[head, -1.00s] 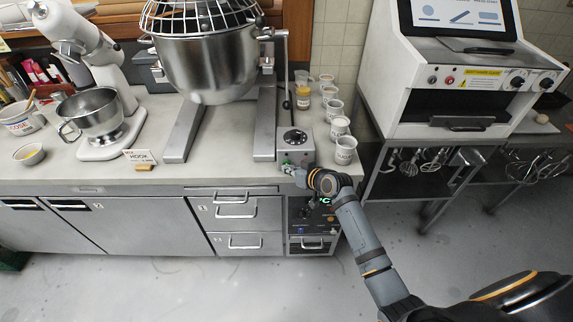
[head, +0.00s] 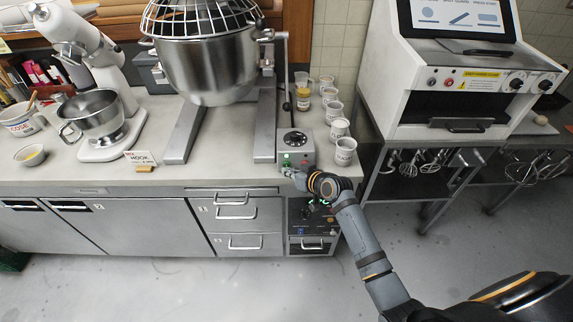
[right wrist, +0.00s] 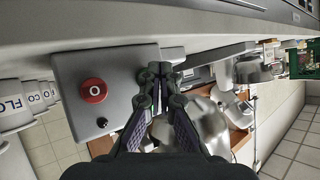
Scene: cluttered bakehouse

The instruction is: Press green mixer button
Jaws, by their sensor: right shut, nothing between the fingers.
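The mixer's grey control box (head: 296,140) stands at the counter's front edge, below the large steel mixer bowl (head: 208,68). A small green button (head: 287,157) shows on the left of its front face. My right gripper (head: 288,172) is shut and empty, just in front of and below that button. In the right wrist view the closed fingertips (right wrist: 160,70) are at the box's right edge. The red button (right wrist: 93,90) shows to their left, and the green button is hidden there. I cannot tell whether the fingertips touch the box. My left gripper is out of view.
Several white labelled cups (head: 340,130) stand right of the box. A "hook" card (head: 139,157) and a small stand mixer (head: 100,115) are to the left. A white machine (head: 460,85) stands at the right. The floor in front is clear.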

